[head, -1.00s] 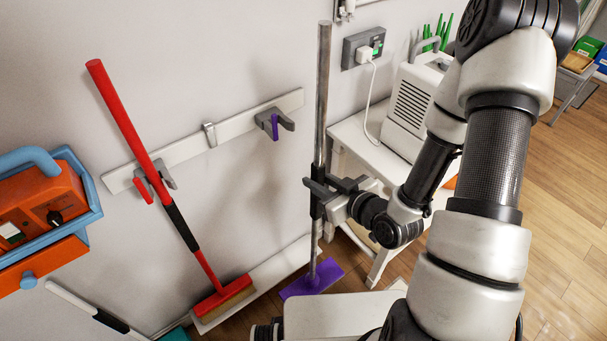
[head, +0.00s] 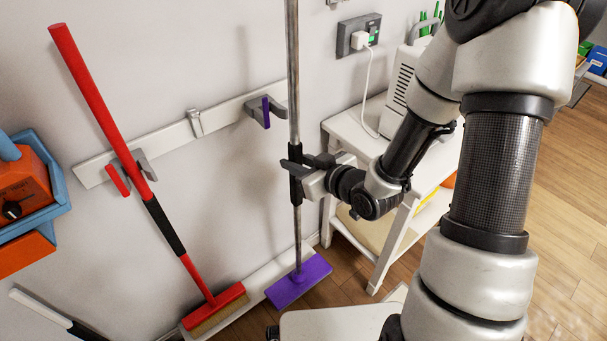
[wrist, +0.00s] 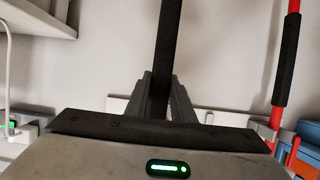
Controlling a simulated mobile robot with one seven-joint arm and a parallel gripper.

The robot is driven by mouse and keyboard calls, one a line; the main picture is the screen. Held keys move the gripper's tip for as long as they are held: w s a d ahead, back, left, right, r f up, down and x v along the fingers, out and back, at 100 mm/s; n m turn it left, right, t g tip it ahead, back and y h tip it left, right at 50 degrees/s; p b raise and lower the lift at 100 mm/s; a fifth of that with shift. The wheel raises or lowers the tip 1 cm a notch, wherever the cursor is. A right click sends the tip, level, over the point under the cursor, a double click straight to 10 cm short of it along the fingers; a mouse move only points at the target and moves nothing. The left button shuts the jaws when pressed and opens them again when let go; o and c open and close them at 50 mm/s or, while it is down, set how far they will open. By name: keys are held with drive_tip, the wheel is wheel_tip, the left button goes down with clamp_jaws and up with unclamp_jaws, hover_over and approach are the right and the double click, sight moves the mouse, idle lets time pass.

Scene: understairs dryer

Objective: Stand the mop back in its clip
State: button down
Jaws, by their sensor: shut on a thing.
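The mop has a grey metal pole (head: 293,75), a black grip and a flat purple head (head: 299,281). It stands nearly upright, its head low by the skirting board; I cannot tell whether it touches the floor. My gripper (head: 297,172) is shut on the black grip, which also shows between the fingers in the wrist view (wrist: 162,60). The grey clip with a purple tab (head: 266,111) is on the white wall rail (head: 170,139), just left of the pole and behind it. The clip is empty.
A red broom (head: 165,222) leans in another rail clip at the left. A white table (head: 352,130) with a white appliance stands at the right, below a wall socket (head: 358,36). An orange and blue unit (head: 28,190) is at the far left.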

drive_tip(key=r+b+x, duration=0.1)
drive_tip(key=b+x, duration=0.1)
drive_tip(key=x, duration=0.8)
drive_tip(key=shift+w+a, duration=0.3)
drive_tip(key=shift+w, duration=0.2)
drive_tip(key=shift+f+b, duration=0.35)
drive_tip(key=shift+b, duration=0.1)
idle(0.4)
idle(0.3)
drive_tip(key=c, duration=1.4)
unclamp_jaws()
drive_tip(key=shift+c, duration=0.2)
drive_tip(key=shift+o, duration=0.8)
drive_tip(key=shift+s+f, duration=0.1)
drive_tip(key=shift+s, duration=0.05)
drive_tip(key=o, duration=0.6)
drive_tip(key=shift+o, duration=0.2)
